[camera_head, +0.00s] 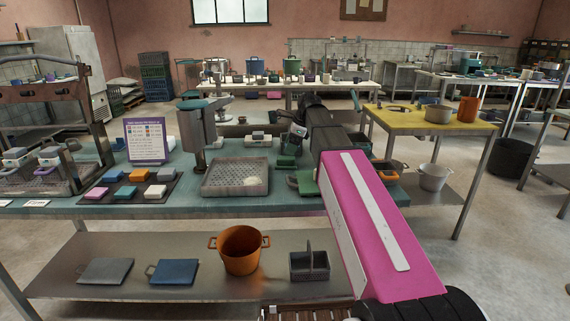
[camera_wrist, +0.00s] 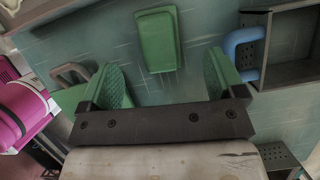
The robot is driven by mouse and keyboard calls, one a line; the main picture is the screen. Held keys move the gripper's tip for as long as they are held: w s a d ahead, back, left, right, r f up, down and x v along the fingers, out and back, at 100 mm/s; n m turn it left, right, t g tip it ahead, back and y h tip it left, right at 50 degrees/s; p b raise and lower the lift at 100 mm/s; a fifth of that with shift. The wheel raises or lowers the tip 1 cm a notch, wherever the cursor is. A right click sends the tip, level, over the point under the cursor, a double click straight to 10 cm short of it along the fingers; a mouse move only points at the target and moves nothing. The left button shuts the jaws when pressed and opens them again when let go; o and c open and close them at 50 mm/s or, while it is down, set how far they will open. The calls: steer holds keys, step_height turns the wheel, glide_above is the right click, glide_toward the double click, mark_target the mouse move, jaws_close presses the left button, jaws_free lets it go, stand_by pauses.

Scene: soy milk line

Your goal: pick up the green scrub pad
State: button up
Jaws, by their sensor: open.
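A green scrub pad (camera_wrist: 158,40), a rounded rectangle with a raised rim-like edge, lies on the blue-green worktop in the wrist view. My gripper (camera_wrist: 166,78) is open, with its two green ribbed fingers spread wide and nothing between them. The pad lies beyond the fingertips, roughly in line with the gap between them and apart from both. In the head view my arm hides much of the area around the gripper, so I cannot clearly make out the pad there.
A grey bin with a blue handle (camera_wrist: 243,44) stands right of the pad. A green item with a grey handle lies by the left finger, partly hidden. A perforated metal tray (camera_head: 235,190) sits on the table. Bare worktop surrounds the pad.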

mark_target(287, 157)
steer(key=shift+s+d+x, duration=0.1)
steer(key=shift+d+x, duration=0.05)
steer(key=shift+x, duration=1.55)
steer(key=shift+s+d+x, duration=0.1)
steer(key=shift+d+x, duration=0.05)
steer(key=shift+x, duration=1.5)
steer(key=shift+f, duration=0.1)
steer(key=c, duration=1)
